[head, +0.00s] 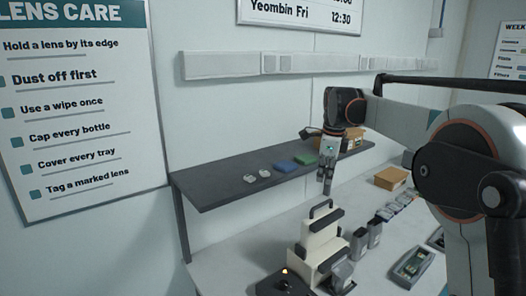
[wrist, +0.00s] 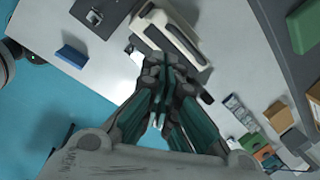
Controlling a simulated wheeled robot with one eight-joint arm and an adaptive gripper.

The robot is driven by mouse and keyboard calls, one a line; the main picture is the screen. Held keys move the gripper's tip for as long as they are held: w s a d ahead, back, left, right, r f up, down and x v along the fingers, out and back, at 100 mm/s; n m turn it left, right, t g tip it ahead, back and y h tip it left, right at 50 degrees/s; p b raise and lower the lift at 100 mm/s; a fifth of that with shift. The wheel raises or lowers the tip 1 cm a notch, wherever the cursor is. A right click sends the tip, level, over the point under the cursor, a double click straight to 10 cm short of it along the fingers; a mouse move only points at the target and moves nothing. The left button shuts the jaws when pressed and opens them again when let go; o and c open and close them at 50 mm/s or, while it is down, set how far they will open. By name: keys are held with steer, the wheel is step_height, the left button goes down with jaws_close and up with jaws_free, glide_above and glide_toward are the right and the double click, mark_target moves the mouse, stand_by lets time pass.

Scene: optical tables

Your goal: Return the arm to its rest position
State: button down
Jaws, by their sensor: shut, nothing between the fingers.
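My gripper (head: 327,188) hangs from my raised arm in the head view, fingers pointing down. It is in front of the dark shelf and above the table, apart from both. The fingers are shut with nothing between them. In the wrist view, the closed fingers (wrist: 160,118) show in the middle, over the table.
A cream stepped stand (head: 318,240) with black handles is below my gripper. The dark shelf (head: 215,194) holds a blue item (head: 283,166), a green item (head: 304,159) and a cardboard box. Grey containers (head: 359,244), a tray (head: 411,264) and another cardboard box (head: 391,178) occupy the table.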

steer(key=s+f+n+t+b, duration=0.1)
steer(key=s+f+n+b, duration=0.15)
steer(key=s+n, duration=0.55)
steer(key=s+f+n+t+b, duration=0.1)
steer(key=s+n+t+b, duration=0.15)
steer(key=s, duration=1.05)
steer(key=s+f+n+t+b, duration=0.1)
steer(key=s+f+n+b, duration=0.5)
steer(key=s+f+n, duration=0.6)
steer(key=s+f, duration=0.5)
steer(key=s, duration=0.2)
steer(key=shift+a+t, duration=0.25)
steer(key=shift+t, duration=0.1)
steer(key=shift+w+r, duration=0.1)
